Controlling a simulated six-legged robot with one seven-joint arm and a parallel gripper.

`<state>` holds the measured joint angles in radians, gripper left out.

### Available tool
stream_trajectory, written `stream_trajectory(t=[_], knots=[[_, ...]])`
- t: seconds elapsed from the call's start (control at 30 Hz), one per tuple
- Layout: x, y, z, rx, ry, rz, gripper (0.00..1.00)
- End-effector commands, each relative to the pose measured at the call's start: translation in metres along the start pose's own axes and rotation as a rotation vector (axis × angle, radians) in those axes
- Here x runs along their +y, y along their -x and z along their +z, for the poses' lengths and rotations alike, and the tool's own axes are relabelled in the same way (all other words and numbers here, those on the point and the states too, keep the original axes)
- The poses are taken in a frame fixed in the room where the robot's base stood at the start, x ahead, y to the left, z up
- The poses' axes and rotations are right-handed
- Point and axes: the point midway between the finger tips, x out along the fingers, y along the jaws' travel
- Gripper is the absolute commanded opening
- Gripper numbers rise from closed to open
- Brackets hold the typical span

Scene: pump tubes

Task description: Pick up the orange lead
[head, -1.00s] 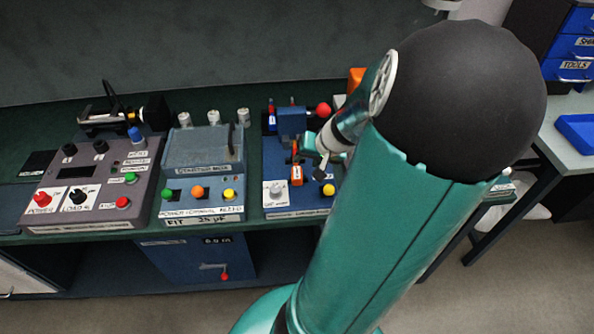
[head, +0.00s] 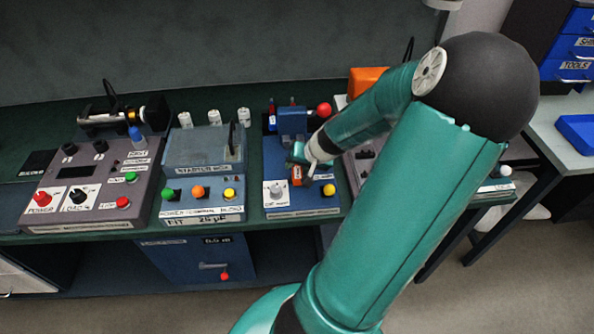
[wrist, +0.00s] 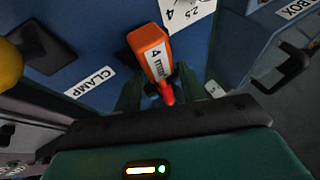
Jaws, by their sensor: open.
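The orange lead (wrist: 148,42) shows in the wrist view as an orange block with a white "4 mm" label and a red tip pointing back toward me. In the head view it (head: 297,174) is at the front middle of the blue clamp unit. My gripper (wrist: 160,90) is open, with one dark green finger on each side of the red tip. I cannot tell whether the fingers touch it. In the head view my gripper (head: 303,160) is right at the lead and partly hides it.
An orange box (head: 366,80) is behind my forearm.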

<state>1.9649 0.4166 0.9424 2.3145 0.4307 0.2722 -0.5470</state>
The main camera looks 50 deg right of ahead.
Motion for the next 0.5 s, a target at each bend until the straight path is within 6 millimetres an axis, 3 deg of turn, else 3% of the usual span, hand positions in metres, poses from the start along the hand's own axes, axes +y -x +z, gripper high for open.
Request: stream_trajectory(t=[0.07,0.23,0.5], knots=[[0.0002,0.0002,-0.0001,0.0,0.0,0.0,0.4],[0.0002,0.0004,-0.0001,0.0,0.0,0.0,0.12],[0.0001,0.001,-0.0004,0.0,0.0,0.0,0.07]])
